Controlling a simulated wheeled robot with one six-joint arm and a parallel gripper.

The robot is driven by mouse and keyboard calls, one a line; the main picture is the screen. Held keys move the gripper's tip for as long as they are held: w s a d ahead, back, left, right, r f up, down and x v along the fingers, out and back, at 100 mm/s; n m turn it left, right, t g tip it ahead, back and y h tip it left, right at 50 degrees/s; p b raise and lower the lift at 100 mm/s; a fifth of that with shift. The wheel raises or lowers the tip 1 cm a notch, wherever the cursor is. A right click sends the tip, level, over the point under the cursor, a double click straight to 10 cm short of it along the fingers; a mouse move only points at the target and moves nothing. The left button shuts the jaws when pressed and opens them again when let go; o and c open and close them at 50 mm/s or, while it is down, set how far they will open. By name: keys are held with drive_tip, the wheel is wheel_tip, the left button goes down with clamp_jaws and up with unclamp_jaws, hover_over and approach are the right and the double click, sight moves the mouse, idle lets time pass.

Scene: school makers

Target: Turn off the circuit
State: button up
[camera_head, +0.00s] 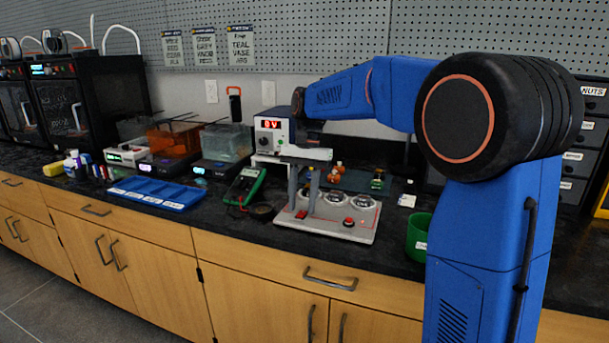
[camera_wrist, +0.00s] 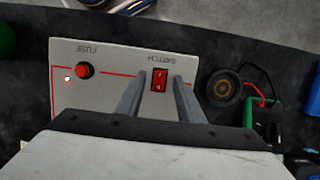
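The circuit board (camera_head: 330,230) is a light grey panel lying on the dark counter, with round meters or lamps along its back. In the wrist view, the red rocker switch (camera_wrist: 160,79) is labelled SWITCH and sits between my finger tips. A round red button labelled FUSE (camera_wrist: 85,71) is left of it, with a small glowing light (camera_wrist: 68,78) beside it. My gripper (camera_wrist: 158,80) is open, one finger on each side of the switch, and holds nothing. In the head view my gripper (camera_head: 302,205) points down over the board's left part. I cannot tell whether it touches the board.
A power supply (camera_head: 271,134) with a lit red display stands behind the board. A green multimeter (camera_head: 243,187) and a blue tray (camera_head: 155,193) are to the left. A green cup (camera_head: 418,238) is to the right. A round black part (camera_wrist: 225,88) with wires lies beside the board.

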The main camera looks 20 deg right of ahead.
drive_tip(key=v, duration=1.6)
drive_tip(key=shift+r, duration=0.35)
